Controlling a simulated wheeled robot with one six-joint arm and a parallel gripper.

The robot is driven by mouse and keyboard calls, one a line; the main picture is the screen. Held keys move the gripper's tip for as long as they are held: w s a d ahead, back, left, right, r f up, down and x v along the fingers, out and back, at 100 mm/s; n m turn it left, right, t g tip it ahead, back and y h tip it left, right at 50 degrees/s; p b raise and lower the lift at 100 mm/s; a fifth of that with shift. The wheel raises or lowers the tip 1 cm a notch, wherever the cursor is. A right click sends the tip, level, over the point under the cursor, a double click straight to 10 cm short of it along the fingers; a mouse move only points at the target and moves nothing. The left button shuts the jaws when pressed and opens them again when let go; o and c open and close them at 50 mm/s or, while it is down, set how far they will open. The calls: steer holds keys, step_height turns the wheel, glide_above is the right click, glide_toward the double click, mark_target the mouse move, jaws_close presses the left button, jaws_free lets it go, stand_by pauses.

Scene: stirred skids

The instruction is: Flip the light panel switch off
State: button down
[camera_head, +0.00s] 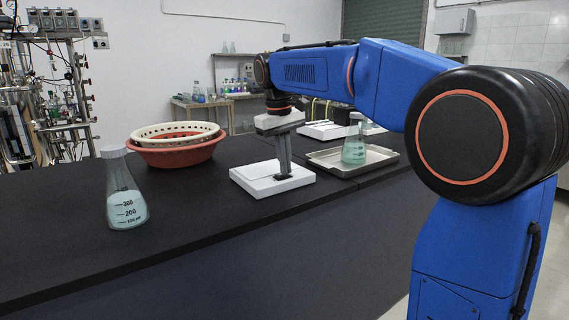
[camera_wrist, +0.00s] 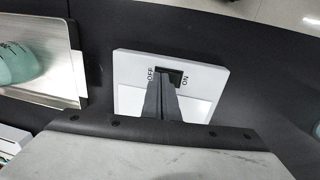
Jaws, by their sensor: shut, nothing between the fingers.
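The light panel switch is a white box (camera_head: 262,187) lying on the black bench, below my gripper. It also shows in the wrist view (camera_wrist: 205,95), with a black rocker (camera_wrist: 175,76) between the words OFF on the left and ON on the right. My gripper (camera_head: 283,176) points down with its fingers shut and empty. In the wrist view, the fingertips (camera_wrist: 160,84) are at the rocker, nearer its OFF side, and hide part of it. I cannot tell whether they touch it or which way the rocker is tilted.
A metal tray (camera_head: 378,164) with a flask of green liquid (camera_head: 354,148) stands just right of the panel. A flask (camera_head: 124,197) stands at the left. Red (camera_head: 172,155) and white (camera_head: 160,131) baskets are behind. The bench between the left flask and panel is clear.

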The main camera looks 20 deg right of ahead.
mark_target(280, 176)
steer(key=shift+s+a+f, duration=0.1)
steer(key=shift+a+f, duration=0.05)
steer(key=shift+f, duration=0.1)
steer(key=shift+s+a+r, duration=0.1)
steer(key=shift+s+a, duration=0.1)
steer(key=shift+a, duration=0.45)
steer(key=shift+r, duration=0.1)
step_height(280, 176, up, 14)
steer(key=a, duration=0.1)
steer(key=shift+s+a, duration=0.25)
steer(key=shift+a, duration=0.05)
stand_by(0.4)
steer(key=shift+w+d+r, duration=0.1)
steer(key=shift+w+d, duration=0.1)
steer(key=shift+d, duration=0.5)
